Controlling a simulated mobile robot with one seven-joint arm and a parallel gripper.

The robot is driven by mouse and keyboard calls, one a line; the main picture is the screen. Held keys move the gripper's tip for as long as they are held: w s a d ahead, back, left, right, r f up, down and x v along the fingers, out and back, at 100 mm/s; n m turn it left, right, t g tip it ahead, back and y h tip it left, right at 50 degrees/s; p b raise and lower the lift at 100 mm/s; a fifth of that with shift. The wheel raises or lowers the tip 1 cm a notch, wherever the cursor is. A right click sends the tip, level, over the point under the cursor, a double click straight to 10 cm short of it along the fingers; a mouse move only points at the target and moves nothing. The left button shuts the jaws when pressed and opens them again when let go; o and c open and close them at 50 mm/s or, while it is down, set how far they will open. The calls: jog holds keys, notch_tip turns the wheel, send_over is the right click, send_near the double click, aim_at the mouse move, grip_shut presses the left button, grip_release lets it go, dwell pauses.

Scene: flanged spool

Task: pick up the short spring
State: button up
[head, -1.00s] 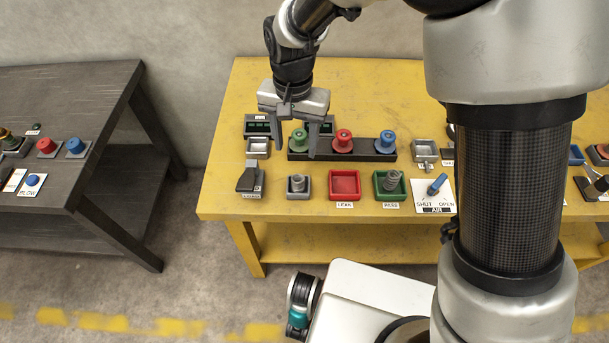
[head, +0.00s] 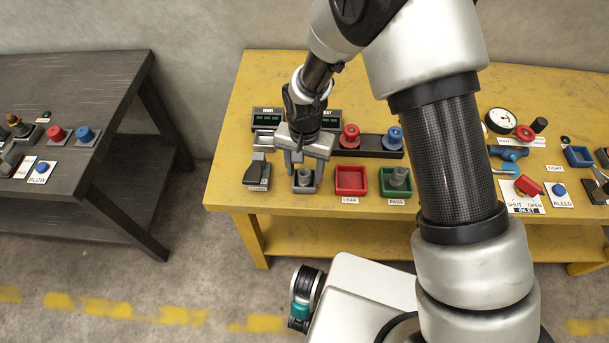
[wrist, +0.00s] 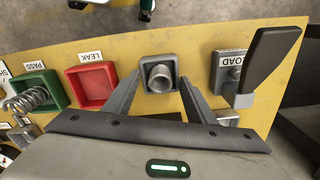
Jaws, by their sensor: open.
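A short grey spring (head: 304,175) stands upright in a small grey square tray (head: 304,189) near the table's front. In the wrist view the spring (wrist: 161,77) shows its open top inside the tray's walls. My gripper (head: 303,167) is open and empty above the tray. Its two fingers point down, one on each side of the spring; in the wrist view the gripper (wrist: 161,84) straddles the tray. I cannot tell how far the fingertips are above the spring.
A red LEAK tray (head: 350,180) is empty. A green PASS tray (head: 394,190) holds a larger spring (head: 398,177). A black lever (head: 258,172) stands close on the left.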

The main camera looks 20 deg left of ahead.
jog(key=shift+f, duration=0.1)
jog(key=shift+c, duration=0.2)
jog(key=c, duration=1.1)
jog(key=shift+c, duration=0.2)
